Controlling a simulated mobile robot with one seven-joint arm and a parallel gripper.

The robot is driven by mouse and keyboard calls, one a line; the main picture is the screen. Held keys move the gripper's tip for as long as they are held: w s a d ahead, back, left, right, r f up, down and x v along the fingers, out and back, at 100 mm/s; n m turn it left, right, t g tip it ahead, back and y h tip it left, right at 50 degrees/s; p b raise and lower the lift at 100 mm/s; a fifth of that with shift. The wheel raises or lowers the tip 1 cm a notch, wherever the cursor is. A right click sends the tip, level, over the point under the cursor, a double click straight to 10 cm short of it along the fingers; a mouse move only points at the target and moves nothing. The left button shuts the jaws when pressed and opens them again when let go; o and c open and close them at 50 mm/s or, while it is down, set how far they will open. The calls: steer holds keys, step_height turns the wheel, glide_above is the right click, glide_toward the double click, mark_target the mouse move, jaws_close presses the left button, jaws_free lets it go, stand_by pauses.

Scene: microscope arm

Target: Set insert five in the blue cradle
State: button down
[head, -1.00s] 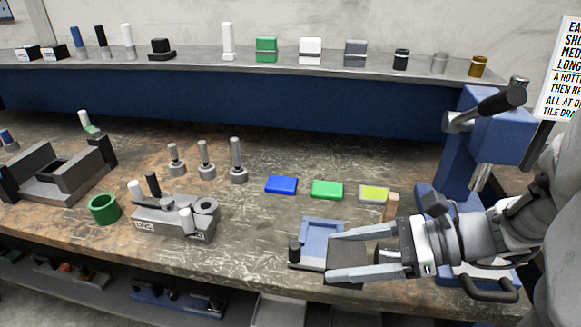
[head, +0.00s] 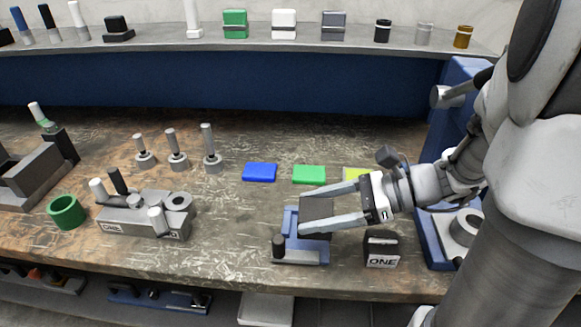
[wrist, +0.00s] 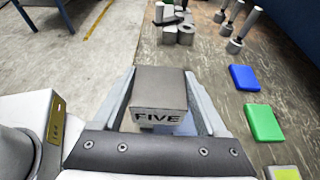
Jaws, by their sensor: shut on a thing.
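Insert five (wrist: 160,88), a dark grey block marked FIVE, is held between the two fingers of my gripper (wrist: 160,76) in the wrist view. In the head view my gripper (head: 307,213) is shut on the same dark block (head: 318,207). The blue cradle (head: 291,222), on a grey base with a black knob, stands at the bench front under the block. The block and fingers hide much of the cradle. I cannot tell whether the block touches it.
A dark block marked ONE (head: 382,250) stands right of the cradle. Blue (head: 260,172) and green (head: 309,174) tiles lie behind it. A grey fixture (head: 150,214) and green ring (head: 66,212) are at left. The blue microscope stand (head: 436,235) is at right.

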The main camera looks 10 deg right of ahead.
mark_target(307, 198)
steer(key=w+f, duration=0.1)
steer(key=w, duration=0.1)
steer(key=w+f+b, duration=0.1)
steer(key=w, duration=0.1)
steer(key=w+f, duration=0.2)
steer(key=shift+w+d+b, duration=0.2)
steer(key=shift+w+b, duration=0.1)
steer(key=shift+w, duration=0.1)
steer(key=shift+f+b, duration=0.85)
steer(key=shift+f, duration=1.1)
steer(key=shift+f, duration=0.15)
steer(key=shift+c, duration=1)
jaws_free()
